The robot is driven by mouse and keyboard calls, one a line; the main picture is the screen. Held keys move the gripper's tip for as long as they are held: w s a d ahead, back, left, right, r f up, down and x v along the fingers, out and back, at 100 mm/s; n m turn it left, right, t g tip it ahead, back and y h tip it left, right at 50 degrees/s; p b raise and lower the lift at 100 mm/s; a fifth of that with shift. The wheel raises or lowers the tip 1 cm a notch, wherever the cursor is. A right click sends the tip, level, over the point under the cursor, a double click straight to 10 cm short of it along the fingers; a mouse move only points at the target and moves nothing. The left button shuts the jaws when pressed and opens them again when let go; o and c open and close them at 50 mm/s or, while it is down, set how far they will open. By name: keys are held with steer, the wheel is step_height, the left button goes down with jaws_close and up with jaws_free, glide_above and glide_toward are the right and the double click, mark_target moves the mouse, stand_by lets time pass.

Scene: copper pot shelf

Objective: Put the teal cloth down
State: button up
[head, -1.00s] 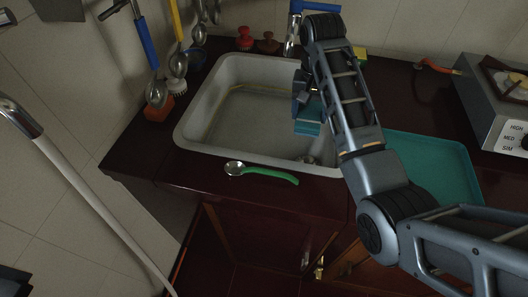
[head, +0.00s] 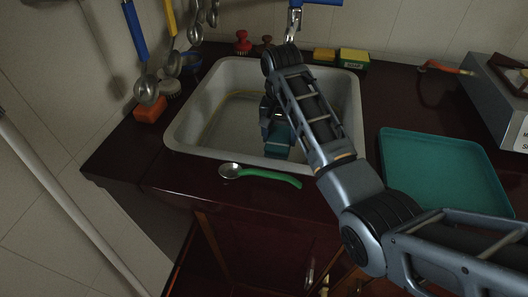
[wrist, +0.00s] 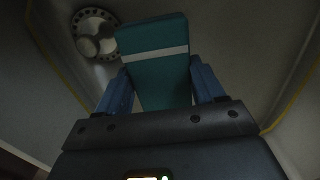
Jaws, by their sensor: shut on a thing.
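The teal cloth (wrist: 155,68) is a folded block with a pale stripe, held between the blue fingers of my gripper (wrist: 162,85) in the wrist view. In the head view the cloth (head: 279,138) hangs under my gripper (head: 273,122), inside the grey sink (head: 190,119). My gripper is shut on it. In the wrist view the sink floor and the round drain (wrist: 96,35) lie beyond the cloth. I cannot tell whether the cloth touches the sink floor. My arm hides the right part of the sink in the head view.
A spoon with a green handle (head: 262,176) lies on the dark counter in front of the sink. A teal tray (head: 440,165) lies empty to the right, and a stove (head: 500,100) stands beyond it. Sponges (head: 353,59) sit behind the sink. Ladles (head: 146,88) hang at the left.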

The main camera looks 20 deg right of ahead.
steer(key=w+a+f, duration=0.2)
steer(key=a, duration=0.1)
steer(key=shift+w+a+f, duration=0.15)
steer(key=shift+a+f, duration=0.1)
steer(key=shift+f, duration=2.05)
steer(key=o, duration=1.2)
steer(key=shift+f, duration=0.1)
steer(key=shift+o, duration=0.2)
step_height(320, 180, up, 12)
steer(key=shift+w+a, duration=0.15)
